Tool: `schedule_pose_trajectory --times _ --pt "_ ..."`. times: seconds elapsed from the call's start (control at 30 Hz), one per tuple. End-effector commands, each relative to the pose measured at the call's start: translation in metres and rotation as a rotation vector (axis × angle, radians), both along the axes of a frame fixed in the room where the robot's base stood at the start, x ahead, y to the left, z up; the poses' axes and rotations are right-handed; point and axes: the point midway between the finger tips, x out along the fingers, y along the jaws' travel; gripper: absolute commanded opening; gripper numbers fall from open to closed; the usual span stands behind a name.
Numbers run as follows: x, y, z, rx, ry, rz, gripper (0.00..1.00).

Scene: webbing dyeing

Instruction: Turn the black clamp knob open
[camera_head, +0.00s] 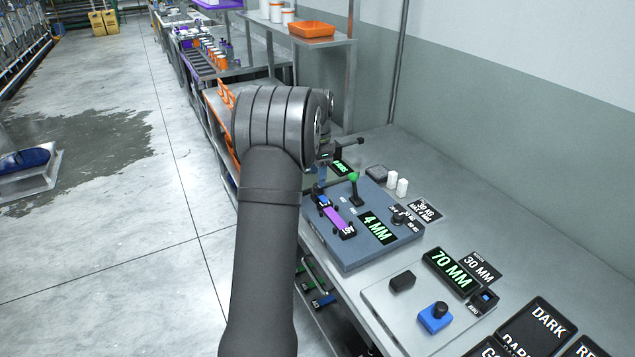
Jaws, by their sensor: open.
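A blue-grey bench device (350,256) carries a purple strip (338,217) with dark holders at its ends, a green-topped lever (354,188) and a green "4 MM" display (377,228). A small black knob (399,217) sits on its right side, with markings around it. Which black part is the clamp knob is hard to tell. My gripper (323,174) is mostly hidden behind my forearm and wrist, over the device's far left end. Its jaws are open as far as they show. Contact with any part cannot be seen.
A nearer plate (383,309) holds a black block (402,281), a blue block with a black knob (436,315) and a "70 MM" display (451,272). Dark label cards (540,329) lie at the right front.

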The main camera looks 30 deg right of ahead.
Motion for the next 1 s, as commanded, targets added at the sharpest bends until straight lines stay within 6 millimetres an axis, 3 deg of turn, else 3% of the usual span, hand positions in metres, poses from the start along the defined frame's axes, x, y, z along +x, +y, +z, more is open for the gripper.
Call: schedule_pose_trajectory --times 0.1,0.23,0.6,0.83,1.0 --pt "0.0 0.0 -0.02 0.001 0.002 0.0 0.51" --pt "0.0 0.0 -0.032 0.0 0.001 0.0 0.51" --pt "0.0 0.0 -0.038 0.0 0.0 0.0 0.51" --pt "0.0 0.0 -0.038 0.0 0.0 0.0 0.07" --pt "0.0 0.0 -0.038 0.0 0.0 0.004 0.06"
